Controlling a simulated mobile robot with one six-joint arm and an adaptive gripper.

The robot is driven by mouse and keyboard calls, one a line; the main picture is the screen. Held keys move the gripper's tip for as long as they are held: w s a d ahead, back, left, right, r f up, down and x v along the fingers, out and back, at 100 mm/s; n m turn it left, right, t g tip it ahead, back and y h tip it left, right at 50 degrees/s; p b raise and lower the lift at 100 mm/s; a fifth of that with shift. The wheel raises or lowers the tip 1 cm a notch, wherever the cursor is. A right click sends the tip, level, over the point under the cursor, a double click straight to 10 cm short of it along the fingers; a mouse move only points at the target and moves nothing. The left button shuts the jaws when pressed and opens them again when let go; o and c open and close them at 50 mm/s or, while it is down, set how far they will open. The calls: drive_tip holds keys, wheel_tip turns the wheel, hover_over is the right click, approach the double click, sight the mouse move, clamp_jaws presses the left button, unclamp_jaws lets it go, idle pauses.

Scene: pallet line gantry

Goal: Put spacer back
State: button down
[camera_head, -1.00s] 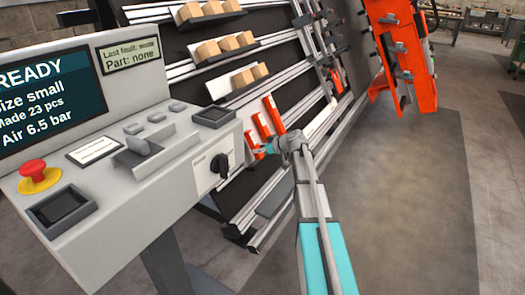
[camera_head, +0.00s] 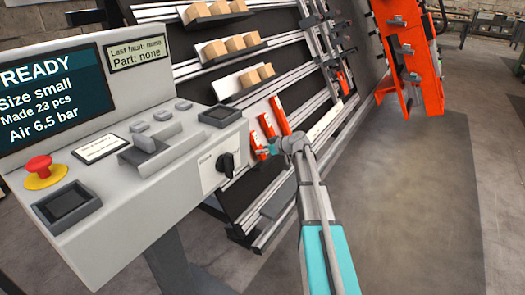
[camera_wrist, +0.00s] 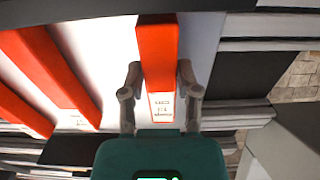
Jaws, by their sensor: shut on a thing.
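An orange-red spacer (camera_wrist: 157,55) is between the two fingers of my gripper (camera_wrist: 160,78) in the wrist view. The fingers are shut on its near end. A white label with small print shows just past that end. I cannot tell whether the held spacer touches the panel.
A grey control console (camera_head: 165,190) with a READY screen (camera_head: 52,95) and red stop button (camera_head: 40,168) stands close on the left. The sloped rack holds wooden blocks (camera_head: 232,44) higher up. An orange frame (camera_head: 413,50) stands at the back right. The floor on the right is clear.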

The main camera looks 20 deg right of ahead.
drive_tip(key=shift+w+a+f, duration=0.15)
drive_tip(key=shift+w, duration=0.05)
idle(0.7)
drive_tip(key=shift+s+f+b, duration=0.1)
drive_tip(key=shift+f+b, duration=0.15)
drive_tip(key=shift+b, duration=0.15)
idle(0.5)
drive_tip(key=shift+c, duration=1.3)
unclamp_jaws()
drive_tip(key=shift+r+p, duration=0.35)
drive_tip(key=p+v, duration=0.6)
drive_tip(key=v, duration=0.7)
